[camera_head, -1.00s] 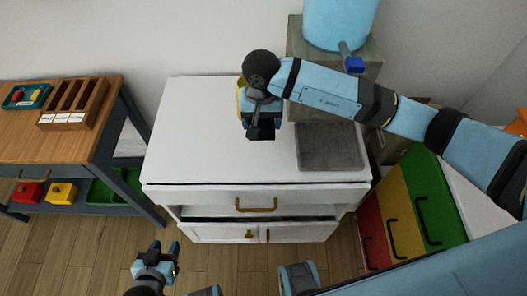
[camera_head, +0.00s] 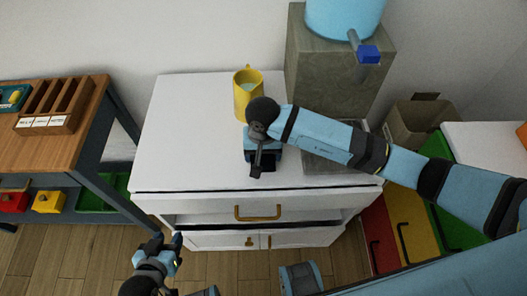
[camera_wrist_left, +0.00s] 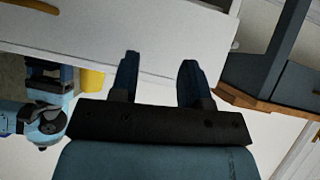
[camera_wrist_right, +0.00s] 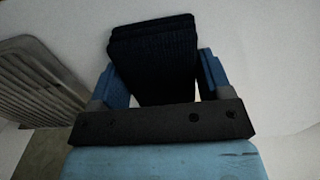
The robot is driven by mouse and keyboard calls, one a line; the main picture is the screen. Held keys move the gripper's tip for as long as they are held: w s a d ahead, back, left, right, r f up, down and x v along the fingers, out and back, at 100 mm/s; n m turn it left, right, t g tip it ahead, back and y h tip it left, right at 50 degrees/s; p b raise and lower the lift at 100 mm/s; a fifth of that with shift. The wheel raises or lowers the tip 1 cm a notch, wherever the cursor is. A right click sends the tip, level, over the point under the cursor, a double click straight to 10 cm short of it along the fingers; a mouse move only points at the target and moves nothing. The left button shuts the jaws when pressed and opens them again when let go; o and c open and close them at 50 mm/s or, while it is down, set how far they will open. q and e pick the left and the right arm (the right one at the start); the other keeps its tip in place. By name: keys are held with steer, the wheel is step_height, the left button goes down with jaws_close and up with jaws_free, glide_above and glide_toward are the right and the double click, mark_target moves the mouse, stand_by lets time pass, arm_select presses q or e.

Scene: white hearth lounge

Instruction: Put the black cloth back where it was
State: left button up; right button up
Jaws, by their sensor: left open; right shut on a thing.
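The black cloth (camera_wrist_right: 152,55) is a folded dark pad between the fingers of my right gripper (camera_wrist_right: 155,85) in the right wrist view. My right gripper (camera_head: 260,172) is shut on it, above the white cabinet top (camera_head: 190,130) in the head view, where the cloth is mostly hidden under the hand. I cannot tell whether the cloth touches the top. My left gripper (camera_head: 168,248) is open and empty, low in front of the cabinet's left part. Its two fingers show apart in the left wrist view (camera_wrist_left: 160,80).
A yellow pitcher (camera_head: 242,98) stands on the cabinet behind my right gripper. A grey ribbed tray (camera_wrist_right: 45,75) lies beside it, under my right arm. A blue dispenser (camera_head: 340,15) on a grey block (camera_head: 330,70) stands behind. The cabinet drawer (camera_head: 290,211) looks slightly open. The cabinet top's left side is clear.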

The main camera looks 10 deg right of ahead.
steer(key=shift+s+r, duration=0.1)
steer(key=shift+s, duration=0.05)
steer(key=shift+f+b, duration=0.2)
steer(key=shift+b, duration=0.1)
steer(key=o, duration=1)
steer(key=shift+c, duration=0.2)
steer(key=shift+r, duration=0.1)
steer(key=shift+r+p, duration=0.25)
steer(key=shift+p, duration=0.2)
step_height(320, 180, up, 12)
steer(key=shift+f, duration=0.1)
